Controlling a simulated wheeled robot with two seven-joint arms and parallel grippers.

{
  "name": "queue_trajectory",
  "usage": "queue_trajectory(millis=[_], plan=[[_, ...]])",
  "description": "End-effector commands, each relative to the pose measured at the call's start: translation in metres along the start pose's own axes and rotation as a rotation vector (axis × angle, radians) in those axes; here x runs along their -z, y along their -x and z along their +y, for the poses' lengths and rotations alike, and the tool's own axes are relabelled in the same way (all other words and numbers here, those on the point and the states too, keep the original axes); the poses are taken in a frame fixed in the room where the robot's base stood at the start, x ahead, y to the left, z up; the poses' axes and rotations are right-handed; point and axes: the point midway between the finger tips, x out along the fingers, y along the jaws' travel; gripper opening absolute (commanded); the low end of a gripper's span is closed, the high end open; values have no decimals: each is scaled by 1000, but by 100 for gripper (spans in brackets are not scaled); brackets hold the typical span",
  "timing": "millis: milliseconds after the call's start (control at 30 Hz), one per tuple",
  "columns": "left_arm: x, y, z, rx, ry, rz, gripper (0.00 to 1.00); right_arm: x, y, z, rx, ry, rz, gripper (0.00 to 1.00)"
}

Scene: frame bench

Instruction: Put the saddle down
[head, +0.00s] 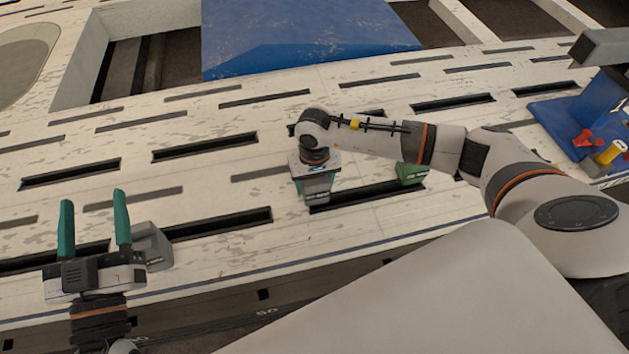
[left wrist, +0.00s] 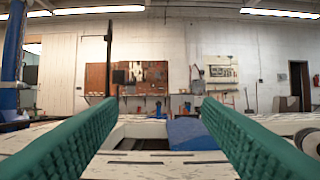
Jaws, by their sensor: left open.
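My left gripper (head: 93,208) is open and empty in the head view, low at the left over the front of the bench. Its two green fingers frame the left wrist view (left wrist: 160,140), with nothing between them. A grey angular block (head: 153,246), possibly the saddle, shows just right of this gripper; I cannot tell whether they touch. My right gripper (head: 317,196) points down over a slot near the middle of the bench. Its fingertips are mostly hidden, and I cannot tell whether they hold anything. A small green block (head: 411,172) sits by the slot to its right.
The pale, worn bench top (head: 230,190) has many dark slots. A large blue block (head: 305,35) stands at the back. At the right, a blue stand (head: 570,118) carries a red part (head: 583,138) and a yellow part (head: 610,153). The bench's left middle is clear.

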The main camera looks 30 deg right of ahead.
Motion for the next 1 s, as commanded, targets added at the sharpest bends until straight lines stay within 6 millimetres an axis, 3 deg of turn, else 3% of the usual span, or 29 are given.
queue_trajectory(millis=[100, 500, 733, 1000], plan=[[0, 0, 0, 0, 0, 2, 59, 0, 0, 0, 0, 0, 0, 80], [6, 0, 1, -2, 0, 56, 59, 0, 4, 0, 0, 0, 0, 80], [42, 11, 7, -16, -7, 310, 59, -1, 44, 0, -1, 1, -4, 80], [85, 43, 15, -37, -11, 646, 59, -1, 95, 0, -1, 1, -4, 80]])
